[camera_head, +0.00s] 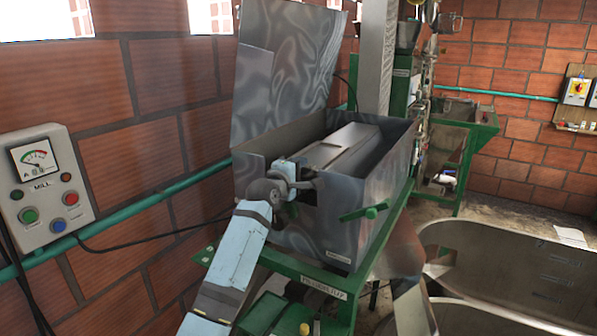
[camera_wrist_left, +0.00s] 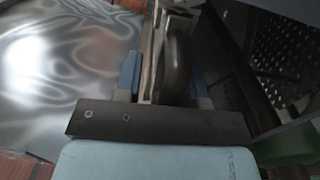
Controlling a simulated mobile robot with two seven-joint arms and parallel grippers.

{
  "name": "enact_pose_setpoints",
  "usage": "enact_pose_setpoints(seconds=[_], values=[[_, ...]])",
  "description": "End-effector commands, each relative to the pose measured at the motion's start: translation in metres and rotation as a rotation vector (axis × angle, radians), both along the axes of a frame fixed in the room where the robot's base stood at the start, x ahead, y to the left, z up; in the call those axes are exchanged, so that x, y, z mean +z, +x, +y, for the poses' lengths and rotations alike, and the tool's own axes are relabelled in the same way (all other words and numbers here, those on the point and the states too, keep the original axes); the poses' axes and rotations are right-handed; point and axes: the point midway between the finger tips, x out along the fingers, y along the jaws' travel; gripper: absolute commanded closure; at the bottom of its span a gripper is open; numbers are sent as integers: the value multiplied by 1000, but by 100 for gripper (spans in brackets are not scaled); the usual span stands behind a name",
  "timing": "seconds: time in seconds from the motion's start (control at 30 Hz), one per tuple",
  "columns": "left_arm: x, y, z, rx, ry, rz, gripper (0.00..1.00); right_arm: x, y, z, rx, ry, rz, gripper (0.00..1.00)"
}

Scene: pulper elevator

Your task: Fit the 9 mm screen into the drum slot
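The pulper's grey metal housing (camera_head: 350,215) stands on a green frame with its lid (camera_head: 285,60) raised. A long grey cover (camera_head: 340,147) lies inside its open top and hides most of the interior. My left gripper (camera_head: 292,178) is at the housing's near left corner, at rim height. In the left wrist view its blue fingertips (camera_wrist_left: 165,80) are apart, with a thin upright edge and a dark rounded part between them; contact is unclear. A perforated metal surface (camera_wrist_left: 275,50) shows at the right; I cannot tell whether it is screen or drum. My right gripper is out of view.
A grey control box (camera_head: 42,188) and teal pipe (camera_head: 150,203) run along the brick wall at left. A large grey tank (camera_head: 510,270) stands at lower right. A tall chute (camera_head: 376,55) rises behind.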

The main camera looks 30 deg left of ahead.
Motion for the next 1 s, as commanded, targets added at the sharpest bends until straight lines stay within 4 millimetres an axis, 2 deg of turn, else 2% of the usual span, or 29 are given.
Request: enact_pose_setpoints(seconds=[0.37,0.47,0.63,0.8,1.0], values=[[-2,0,0,0,0,4,54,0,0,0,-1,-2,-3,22],[-2,-1,0,0,0,4,54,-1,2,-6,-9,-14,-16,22],[-5,-38,3,0,-1,1,54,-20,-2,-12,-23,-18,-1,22],[-5,-80,6,0,0,0,54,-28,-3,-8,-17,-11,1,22],[-3,-118,10,1,0,0,54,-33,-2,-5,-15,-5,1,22]])
